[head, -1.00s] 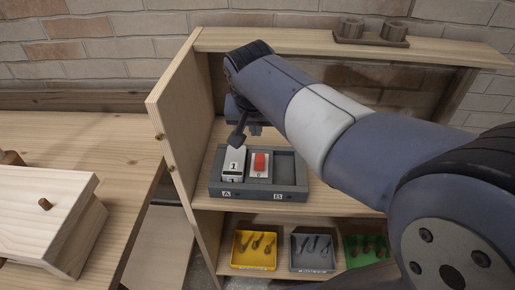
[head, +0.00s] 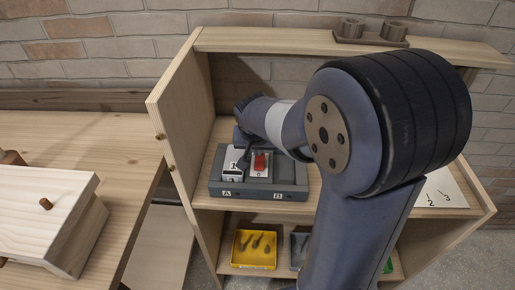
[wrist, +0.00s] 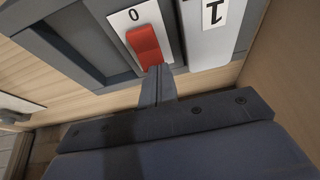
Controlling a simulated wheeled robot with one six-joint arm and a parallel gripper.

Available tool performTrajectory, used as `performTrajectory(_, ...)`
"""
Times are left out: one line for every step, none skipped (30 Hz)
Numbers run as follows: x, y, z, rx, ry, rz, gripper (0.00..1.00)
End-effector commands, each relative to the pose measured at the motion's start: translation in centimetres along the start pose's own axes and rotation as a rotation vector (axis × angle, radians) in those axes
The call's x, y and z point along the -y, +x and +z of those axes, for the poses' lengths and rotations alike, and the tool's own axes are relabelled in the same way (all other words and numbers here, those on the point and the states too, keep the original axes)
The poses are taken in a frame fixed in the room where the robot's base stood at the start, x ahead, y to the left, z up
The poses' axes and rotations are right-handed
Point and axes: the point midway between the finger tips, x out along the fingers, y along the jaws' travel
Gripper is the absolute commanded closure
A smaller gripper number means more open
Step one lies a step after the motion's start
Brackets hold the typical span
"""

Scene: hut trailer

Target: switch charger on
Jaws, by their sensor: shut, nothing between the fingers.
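The charger is a dark grey box (head: 259,190) with slots marked A and B, on the upper board of the wooden shelf. A white block marked 1 (head: 232,172) sits in slot A; it also shows in the wrist view (wrist: 210,38). The red rocker switch (head: 260,161) is on a white plate beside it. In the wrist view the red switch (wrist: 143,44) has a 0 on the plate at one end. My gripper (wrist: 155,72) is shut and empty, its tips at the switch end away from the 0. Whether they touch it, I cannot tell. In the head view my gripper (head: 246,156) is partly hidden.
The shelf's left side panel (head: 182,125) stands close to the charger. A yellow tray (head: 255,265) and a grey tray, mostly behind my arm, are on the lower board. A double-cup holder (head: 370,32) is on top. A wooden bench (head: 80,140) is at left.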

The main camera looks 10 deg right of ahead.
Motion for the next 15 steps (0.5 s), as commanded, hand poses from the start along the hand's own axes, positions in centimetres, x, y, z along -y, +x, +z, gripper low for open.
performTrajectory(-0.01, 0.03, 0.00, 0.000, 0.000, 0.000, 1.00)
performTrajectory(-0.01, 0.02, 0.01, 0.000, 0.000, 0.000, 1.00)
performTrajectory(-0.02, 0.02, 0.01, 0.000, 0.000, 0.000, 1.00)
performTrajectory(-0.02, 0.02, 0.01, 0.000, 0.000, 0.000, 1.00)
performTrajectory(-0.02, 0.01, 0.01, 0.000, 0.000, 0.000, 1.00)
performTrajectory(-0.02, 0.01, 0.01, 0.000, 0.000, 0.001, 1.00)
performTrajectory(-0.02, 0.00, 0.01, 0.001, 0.000, 0.001, 1.00)
performTrajectory(-0.02, 0.00, -0.01, 0.002, 0.000, 0.001, 1.00)
performTrajectory(-0.03, -0.01, -0.05, 0.006, 0.000, 0.001, 1.00)
performTrajectory(-0.04, 0.01, -0.09, 0.011, 0.000, 0.002, 1.00)
performTrajectory(-0.05, 0.04, -0.14, 0.019, 0.000, 0.003, 1.00)
performTrajectory(-0.08, 0.10, -0.24, 0.034, 0.001, 0.004, 1.00)
performTrajectory(-0.08, 0.15, -0.34, 0.047, 0.002, 0.004, 1.00)
performTrajectory(-0.10, 0.26, -0.43, 0.063, 0.001, 0.005, 1.00)
performTrajectory(-0.10, 0.40, -0.52, 0.085, 0.003, 0.005, 1.00)
